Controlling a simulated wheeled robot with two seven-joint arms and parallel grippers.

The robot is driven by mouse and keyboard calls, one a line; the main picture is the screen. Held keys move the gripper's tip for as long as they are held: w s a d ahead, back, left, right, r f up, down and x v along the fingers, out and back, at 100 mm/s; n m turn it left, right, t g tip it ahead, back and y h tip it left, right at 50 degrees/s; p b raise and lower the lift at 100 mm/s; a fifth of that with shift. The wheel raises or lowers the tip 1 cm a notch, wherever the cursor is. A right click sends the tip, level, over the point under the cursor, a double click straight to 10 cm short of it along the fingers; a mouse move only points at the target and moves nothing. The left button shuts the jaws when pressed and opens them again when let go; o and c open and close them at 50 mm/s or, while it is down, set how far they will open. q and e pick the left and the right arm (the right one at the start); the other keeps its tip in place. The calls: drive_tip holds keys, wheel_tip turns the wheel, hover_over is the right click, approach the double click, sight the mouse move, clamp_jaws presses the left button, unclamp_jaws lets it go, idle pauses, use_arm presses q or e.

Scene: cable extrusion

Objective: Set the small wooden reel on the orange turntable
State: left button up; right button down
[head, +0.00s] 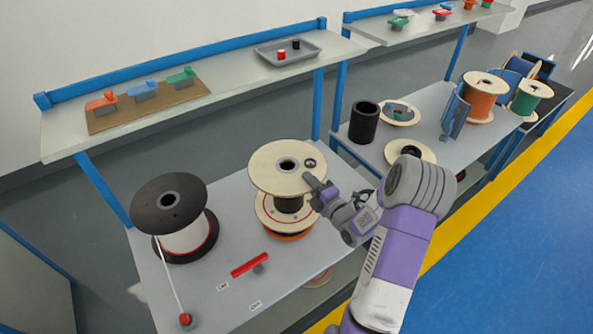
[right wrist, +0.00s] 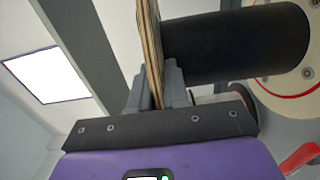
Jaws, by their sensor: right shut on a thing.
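The small wooden reel (head: 270,174) has a pale round upper flange and a black core. It stands upright over the orange turntable (head: 290,237), whose orange rim shows under a pale disc with a red ring. I cannot tell whether that disc is the reel's lower flange, or whether the reel touches the turntable. My right gripper (head: 315,188) is shut on the edge of the upper flange, at its right side. In the right wrist view, the flange (right wrist: 151,40) stands between the fingers and the black core (right wrist: 235,45) runs right towards the ringed disc (right wrist: 275,88). My left gripper is out of view.
A large black-flanged reel (head: 150,205) with white cable stands left on the same table. A red bar (head: 250,264) lies in front, near two small labels. A shelf (head: 225,75) runs behind. The right table holds a black cylinder (head: 364,125), discs and an orange reel (head: 480,103).

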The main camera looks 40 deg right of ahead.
drive_tip(key=shift+w, duration=0.35)
drive_tip(key=shift+s+f+b, duration=0.15)
drive_tip(key=shift+f+b, duration=1.25)
drive_tip(key=shift+f, duration=1.45)
drive_tip(key=shift+a+b, duration=0.1)
drive_tip(key=shift+b, duration=0.4)
drive_tip(key=shift+b, duration=0.45)
